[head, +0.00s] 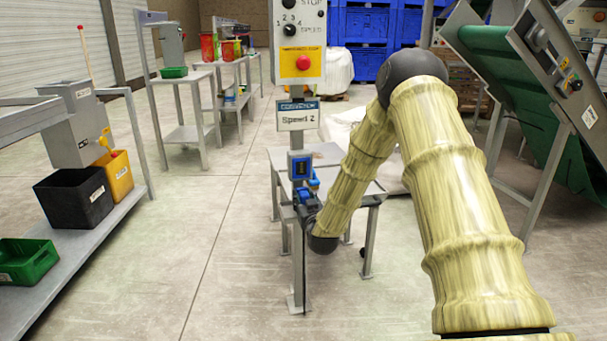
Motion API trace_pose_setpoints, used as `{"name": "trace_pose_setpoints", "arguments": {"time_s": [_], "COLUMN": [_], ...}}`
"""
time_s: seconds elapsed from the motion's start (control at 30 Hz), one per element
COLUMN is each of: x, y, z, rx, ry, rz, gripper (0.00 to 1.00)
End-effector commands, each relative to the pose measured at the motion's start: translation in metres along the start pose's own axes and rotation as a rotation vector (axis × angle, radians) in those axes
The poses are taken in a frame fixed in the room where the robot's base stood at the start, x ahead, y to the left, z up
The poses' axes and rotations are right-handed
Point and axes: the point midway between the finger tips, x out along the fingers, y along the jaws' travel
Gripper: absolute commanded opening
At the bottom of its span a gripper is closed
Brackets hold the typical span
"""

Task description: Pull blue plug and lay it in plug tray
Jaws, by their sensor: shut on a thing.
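My arm comes in from the right and bends down to a small stand in the middle of the head view. My gripper (308,202) is dark and sits low beside the post. It is shut on a small blue part, which looks like the blue plug (304,194). The fingers and the gripper's own wrist hide much of it. I cannot tell whether the plug is still seated in a socket. Just above is a blue-grey box with a small display (301,165). No tray is clearly marked as the plug tray.
At left a shelf holds a black bin (72,200), a yellow bin (120,180) and a green bin (28,262). A green conveyor (530,95) rises at right. The central floor is clear.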

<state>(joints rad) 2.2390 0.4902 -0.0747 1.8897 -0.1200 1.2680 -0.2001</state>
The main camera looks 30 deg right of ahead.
Motion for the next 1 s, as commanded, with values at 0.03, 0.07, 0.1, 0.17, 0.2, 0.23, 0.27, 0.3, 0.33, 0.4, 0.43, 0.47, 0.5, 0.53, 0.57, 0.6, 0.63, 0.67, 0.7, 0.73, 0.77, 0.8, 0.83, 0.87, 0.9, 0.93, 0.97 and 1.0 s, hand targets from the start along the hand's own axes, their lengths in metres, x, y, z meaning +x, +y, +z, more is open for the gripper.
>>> {"name": "trace_pose_setpoints", "arguments": {"time_s": [0.03,0.07,0.1,0.17,0.2,0.23,0.27,0.3,0.33,0.4,0.43,0.47,0.5,0.53,0.57,0.6,0.63,0.67,0.7,0.73,0.77,0.8,0.83,0.87,0.9,0.93,0.97,1.0], "x": [0.0000,0.0000,0.0000,-0.0001,-0.0001,-0.0001,-0.0001,-0.0001,-0.0001,-0.0001,-0.0001,-0.0001,-0.0001,-0.0001,-0.0001,0.0000,-0.0001,-0.0001,-0.0001,-0.0001,-0.0001,-0.0001,-0.0001,-0.0001,-0.0001,-0.0001,-0.0001,-0.0001], "y": [0.0000,0.0000,0.0001,0.0001,0.0001,0.0001,0.0001,0.0001,0.0001,0.0001,0.0001,0.0001,0.0001,0.0001,0.0001,0.0001,0.0001,0.0001,0.0001,0.0000,0.0001,0.0000,0.0000,0.0000,0.0001,0.0000,0.0000,0.0000], "z": [-0.0001,-0.0001,0.0000,0.0000,0.0002,0.0003,0.0006,0.0009,0.0012,0.0019,0.0023,0.0026,0.0030,0.0034,0.0037,0.0042,0.0045,0.0049,0.0054,0.0057,0.0061,0.0065,0.0069,0.0072,0.0077,0.0080,0.0084,0.0089], "rx": [0.000,0.000,0.000,0.000,0.000,0.000,0.000,0.000,0.000,0.000,0.000,0.000,0.000,0.000,0.000,0.000,0.000,0.000,0.000,0.000,0.000,0.000,0.000,0.000,0.000,0.000,0.000,0.000], "ry": [0.000,0.000,0.000,0.000,0.000,0.000,0.000,0.000,0.000,0.000,0.000,0.000,0.000,0.000,0.000,0.000,0.000,0.000,0.000,0.000,0.000,0.000,0.000,0.000,0.000,0.000,0.000,0.000], "rz": [0.000,0.000,0.000,0.000,0.000,0.000,0.000,0.000,0.000,0.000,0.000,0.000,0.000,0.000,0.000,0.000,0.000,0.000,0.000,0.000,0.000,0.000,0.000,0.000,0.000,0.000,0.000,0.000], "gripper": [0.00,0.00,0.00,0.00,0.00,0.00,0.00,0.00,0.00,0.00,0.00,0.00,0.00,0.00,0.00,0.00,0.00,0.00,0.00,0.00,0.00,0.00,0.00,0.00,0.00,0.00,0.00,0.00]}}
